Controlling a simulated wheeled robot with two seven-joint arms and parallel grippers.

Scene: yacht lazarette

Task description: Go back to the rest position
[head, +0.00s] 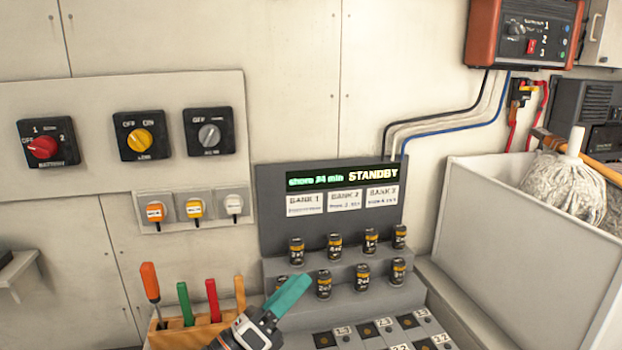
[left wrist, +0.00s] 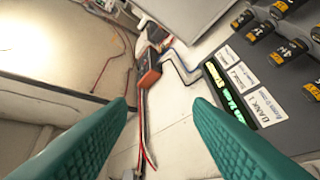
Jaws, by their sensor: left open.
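My left gripper (head: 290,292) is at the bottom middle of the head view, in front of the stepped battery rack (head: 345,277). One teal finger shows there, pointing up and right. In the left wrist view both teal fingers (left wrist: 158,105) are spread wide with nothing between them. The grey panel with its display (head: 343,178) reads STANDBY; it also shows in the left wrist view (left wrist: 255,135). My right gripper is in neither view.
A wooden tool holder (head: 180,337) with several coloured handles stands beside the left gripper. Rotary switches, including a red one (head: 42,148), are on the wall. A white bin (head: 520,230) with a mop (head: 570,185) is at right. An orange-sided charger (head: 525,35) hangs above.

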